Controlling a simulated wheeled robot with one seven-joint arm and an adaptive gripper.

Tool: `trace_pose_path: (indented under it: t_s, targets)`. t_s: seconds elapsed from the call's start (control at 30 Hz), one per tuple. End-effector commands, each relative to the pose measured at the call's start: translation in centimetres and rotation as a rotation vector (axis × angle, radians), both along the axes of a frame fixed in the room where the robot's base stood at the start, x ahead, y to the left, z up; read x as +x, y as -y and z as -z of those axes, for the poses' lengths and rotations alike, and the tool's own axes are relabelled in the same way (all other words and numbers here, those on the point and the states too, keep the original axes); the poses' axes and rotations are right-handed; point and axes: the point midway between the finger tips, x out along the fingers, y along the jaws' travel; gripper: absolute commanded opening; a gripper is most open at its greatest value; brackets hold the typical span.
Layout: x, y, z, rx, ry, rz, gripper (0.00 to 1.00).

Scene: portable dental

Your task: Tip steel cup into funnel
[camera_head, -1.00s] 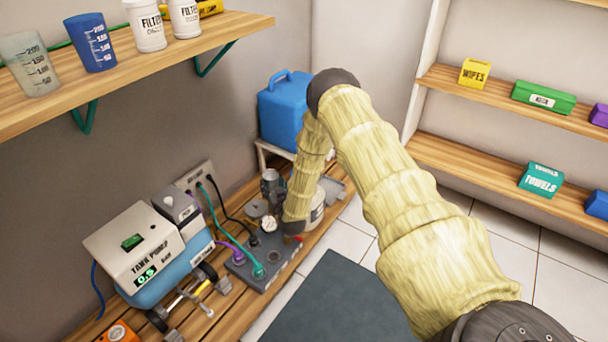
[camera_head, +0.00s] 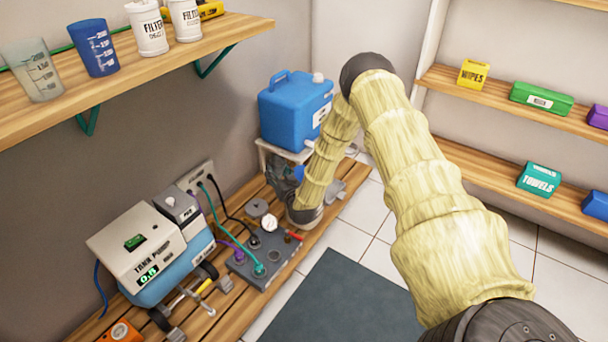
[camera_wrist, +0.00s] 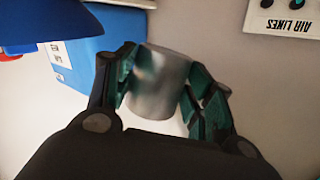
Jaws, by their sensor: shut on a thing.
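The steel cup (camera_wrist: 158,88) is a shiny grey cylinder between the fingers of my gripper (camera_wrist: 158,62) in the wrist view. My gripper is shut on its sides. A dark blue, round-edged thing (camera_wrist: 45,22), probably the funnel, shows at the upper left of the wrist view, beside and apart from the cup. In the head view, a small patch of blue (camera_head: 298,172) shows by my forearm, below the blue tank; I cannot tell if it is the same thing. My forearm mostly hides my gripper and the cup there.
The blue tank (camera_head: 292,108) stands on a white stand at the back; it also shows in the wrist view (camera_wrist: 85,68). The tank pump (camera_head: 140,245), hoses and a grey gauge block (camera_head: 262,262) occupy the bench. A shelf with cups (camera_head: 95,48) is at upper left.

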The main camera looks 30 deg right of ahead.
Motion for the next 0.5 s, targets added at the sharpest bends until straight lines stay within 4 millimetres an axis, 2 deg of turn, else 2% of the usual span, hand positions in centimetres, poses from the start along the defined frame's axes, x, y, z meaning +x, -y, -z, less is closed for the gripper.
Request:
trace_pose_path:
  t_s: [0.1, 0.23, 0.5]
  targets:
    - [-0.3, 0.6, -1.0, 0.073, 0.031, 0.003, 0.28]
    - [-0.5, 1.3, -0.9, 0.15, 0.063, 0.003, 0.28]
    - [-1.1, 2.5, -1.8, 0.311, 0.134, 0.001, 0.28]
